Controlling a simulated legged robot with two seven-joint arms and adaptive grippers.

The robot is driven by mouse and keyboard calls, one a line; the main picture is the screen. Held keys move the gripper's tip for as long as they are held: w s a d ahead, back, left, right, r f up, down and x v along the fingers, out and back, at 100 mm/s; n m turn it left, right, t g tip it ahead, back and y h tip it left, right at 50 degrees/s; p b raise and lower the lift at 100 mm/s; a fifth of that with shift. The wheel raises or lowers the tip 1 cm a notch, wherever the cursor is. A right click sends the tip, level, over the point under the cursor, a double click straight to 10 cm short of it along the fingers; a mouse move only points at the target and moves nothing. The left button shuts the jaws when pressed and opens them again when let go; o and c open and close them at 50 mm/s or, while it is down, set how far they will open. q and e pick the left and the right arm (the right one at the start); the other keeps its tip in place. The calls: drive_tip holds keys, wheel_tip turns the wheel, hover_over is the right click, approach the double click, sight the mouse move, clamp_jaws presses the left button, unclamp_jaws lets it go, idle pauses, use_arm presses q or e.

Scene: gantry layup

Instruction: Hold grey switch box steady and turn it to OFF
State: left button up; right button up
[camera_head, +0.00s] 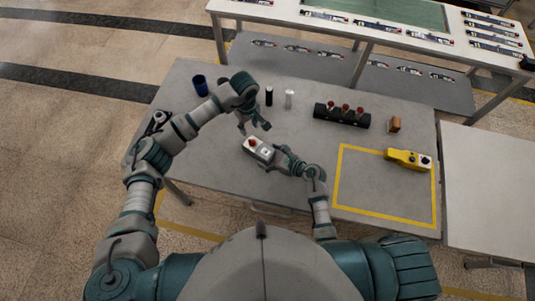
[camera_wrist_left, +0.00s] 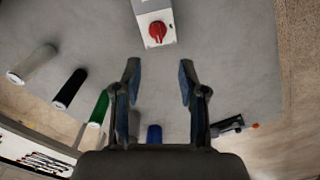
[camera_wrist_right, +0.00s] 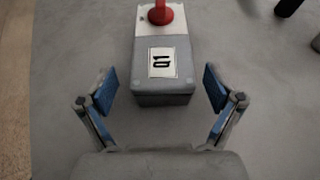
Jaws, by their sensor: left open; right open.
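The grey switch box (camera_head: 260,150) lies on the grey table, with a white top plate and a red rotary knob (camera_head: 252,142) at its far-left end. In the left wrist view the red knob (camera_wrist_left: 157,32) is at the top, beyond the fingertips. My left gripper (camera_head: 256,129) is open and empty, above and behind the knob end. My right gripper (camera_head: 284,160) is open at the box's near end. In the right wrist view the box's grey end (camera_wrist_right: 162,82) with a black-marked white label is centred ahead, between and beyond the fingers (camera_wrist_right: 160,88), with no contact visible.
A black block with red knobs (camera_head: 342,116), a brown block (camera_head: 395,124) and a yellow box (camera_head: 408,160) are to the right. The yellow-taped square (camera_head: 375,190) is mostly clear.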

sight(251, 140)
drive_tip(key=shift+w+a+f, duration=0.1)
drive_tip(key=shift+w+f, duration=0.05)
drive_tip(key=shift+w, duration=0.05)
drive_tip(key=shift+d, duration=0.25)
drive_tip(key=shift+c, duration=0.7)
drive_tip(key=c, duration=0.8)
use_arm(q)
drive_tip(key=shift+d, duration=0.4)
use_arm(e)
drive_tip(key=shift+a, duration=0.1)
drive_tip(key=c, duration=0.4)
use_arm(q)
drive_tip(key=shift+a, duration=0.15)
drive_tip(key=shift+c, duration=0.5)
use_arm(e)
drive_tip(key=shift+a, duration=0.1)
drive_tip(key=shift+c, duration=0.6)
drive_tip(key=shift+a, duration=0.1)
use_arm(q)
wheel_tip(251, 140, down, 10)
drive_tip(key=n, duration=0.3)
drive_tip(key=shift+w+a+r, duration=0.15)
drive_tip(key=shift+c, duration=0.2)
